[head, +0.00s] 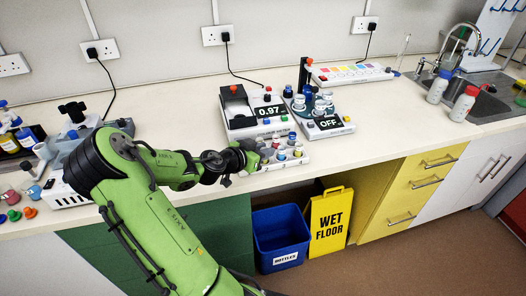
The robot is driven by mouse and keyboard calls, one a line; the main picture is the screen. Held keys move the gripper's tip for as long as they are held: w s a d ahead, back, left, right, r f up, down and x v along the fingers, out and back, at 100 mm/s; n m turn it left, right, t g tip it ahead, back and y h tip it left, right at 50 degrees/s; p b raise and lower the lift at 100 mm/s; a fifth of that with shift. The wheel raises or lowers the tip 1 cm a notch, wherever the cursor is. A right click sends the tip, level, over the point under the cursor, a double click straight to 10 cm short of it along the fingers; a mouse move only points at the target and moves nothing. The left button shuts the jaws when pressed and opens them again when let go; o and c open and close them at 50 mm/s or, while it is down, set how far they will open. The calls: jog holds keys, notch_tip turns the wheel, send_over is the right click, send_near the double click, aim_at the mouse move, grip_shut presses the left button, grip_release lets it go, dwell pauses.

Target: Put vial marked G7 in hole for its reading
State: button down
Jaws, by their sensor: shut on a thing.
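My gripper (256,157) is at the left end of a small pale rack (290,163) near the front edge of the bench. It is shut on what looks like a vial, mostly hidden by the fingers. Several vials with coloured caps (281,154) stand in the rack to the right of my gripper. Their marks are too small to read, so I cannot tell which is G7. Behind the rack, an instrument (238,122) has a display (270,111) reading 0.97.
Right of it, a second device (329,123) holding several vials reads OFF. A power strip-like panel with coloured labels (350,73) lies behind. Bottles (463,104) stand by the sink at right. Bare worktop (400,115) lies between. A blue bin (281,236) and wet floor sign (329,220) stand below.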

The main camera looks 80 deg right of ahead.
jog(key=shift+f+b, duration=0.35)
jog(key=shift+b, duration=0.2)
jog(key=c, duration=1.2)
grip_release()
